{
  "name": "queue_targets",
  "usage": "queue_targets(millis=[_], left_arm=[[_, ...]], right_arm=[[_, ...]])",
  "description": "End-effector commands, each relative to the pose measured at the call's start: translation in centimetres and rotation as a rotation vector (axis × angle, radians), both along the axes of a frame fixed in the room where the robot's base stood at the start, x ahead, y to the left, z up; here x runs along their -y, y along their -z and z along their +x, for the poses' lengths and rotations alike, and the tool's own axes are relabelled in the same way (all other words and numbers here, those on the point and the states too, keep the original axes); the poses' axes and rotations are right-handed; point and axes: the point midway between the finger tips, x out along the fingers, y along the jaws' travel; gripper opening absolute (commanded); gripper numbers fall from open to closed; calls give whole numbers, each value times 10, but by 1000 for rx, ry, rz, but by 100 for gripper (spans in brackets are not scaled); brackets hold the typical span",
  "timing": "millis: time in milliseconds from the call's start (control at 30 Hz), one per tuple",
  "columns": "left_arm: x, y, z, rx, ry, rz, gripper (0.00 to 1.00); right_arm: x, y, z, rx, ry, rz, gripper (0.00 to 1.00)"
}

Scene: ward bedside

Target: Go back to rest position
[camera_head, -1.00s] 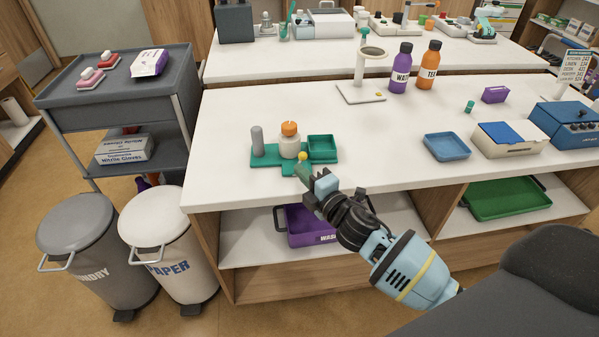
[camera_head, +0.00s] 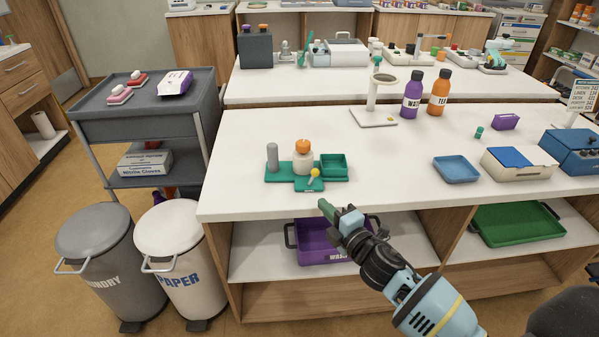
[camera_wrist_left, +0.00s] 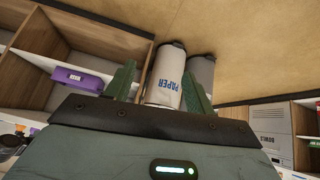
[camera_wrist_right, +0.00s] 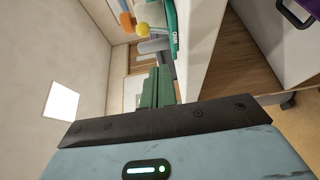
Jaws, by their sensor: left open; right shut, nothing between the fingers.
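My right gripper (camera_head: 326,206) is shut and empty in the head view, just in front of the white counter's front edge (camera_head: 420,203). Its green fingers lie together in the right wrist view (camera_wrist_right: 158,88). A green tray (camera_head: 335,179) near that edge holds a grey cylinder, a white bottle with an orange cap (camera_head: 303,157) and a small item with a yellow ball (camera_head: 315,173). My left gripper is out of the head view; in the left wrist view its green fingers (camera_wrist_left: 160,85) stand wide apart, with nothing between them nearby.
A purple bin (camera_head: 322,243) sits on the shelf below the counter. A grey bin (camera_head: 105,262) and a white PAPER bin (camera_head: 178,255) stand at left, before a grey cart (camera_head: 150,122). Bottles and a lamp-like stand (camera_head: 373,118) stand farther back on the counter.

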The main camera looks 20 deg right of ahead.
Motion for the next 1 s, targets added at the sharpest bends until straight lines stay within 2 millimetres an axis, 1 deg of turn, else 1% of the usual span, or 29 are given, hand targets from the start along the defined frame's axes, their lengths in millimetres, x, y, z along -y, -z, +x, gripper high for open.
queue_targets(millis=[100, 167, 267, 367, 400, 467, 500, 567, 600, 667, 700, 767, 800, 833, 867, 900, 967, 1000], left_arm=[[0, 0, -1, -2, -1, 0, 54], [0, -1, -2, -2, -1, 0, 54], [0, -7, 1, 5, 0, -1, 54], [0, -15, 5, 19, -2, -1, 54], [0, -19, 7, 25, -2, -1, 54], [0, -25, 11, 35, -2, -1, 54], [0, -29, 12, 41, -2, -2, 54], [0, -34, 15, 49, -2, -2, 54], [-1, -37, 16, 54, -3, -1, 54], [-1, -41, 18, 60, -3, 1, 54], [-1, -44, 20, 65, -3, 1, 54], [-2, -48, 23, 73, -1, 3, 54], [-2, -52, 26, 80, -1, 4, 54], [-3, -55, 28, 86, -1, 4, 54], [-3, -58, 30, 93, -1, 4, 54], [-3, -62, 34, 104, -1, 5, 54], [-4, -68, 39, 118, 1, 6, 54], [-4, -72, 42, 127, 1, 8, 54]], right_arm=[[0, 1, -1, -3, 0, 4, 0], [-1, 5, -5, -16, 2, 20, 0], [-5, 20, -22, -69, 10, 93, 0], [-11, 45, -55, -165, 31, 226, 0], [-14, 56, -71, -210, 45, 289, 0], [-17, 72, -96, -278, 71, 387, 0], [-20, 82, -113, -324, 90, 451, 0], [-23, 95, -140, -389, 122, 546, 0], [-25, 104, -158, -433, 147, 609, 0], [-28, 115, -186, -495, 187, 702, 0], [-30, 121, -205, -537, 216, 764, 0], [-33, 129, -233, -595, 261, 855, 0], [-35, 135, -252, -634, 295, 916, 0], [-36, 138, -267, -662, 322, 961, 0], [-38, 140, -281, -687, 348, 1004, 0], [-39, 143, -300, -721, 385, 1062, 0], [-41, 146, -327, -767, 439, 1141, 0], [-42, 148, -343, -794, 475, 1190, 0]])
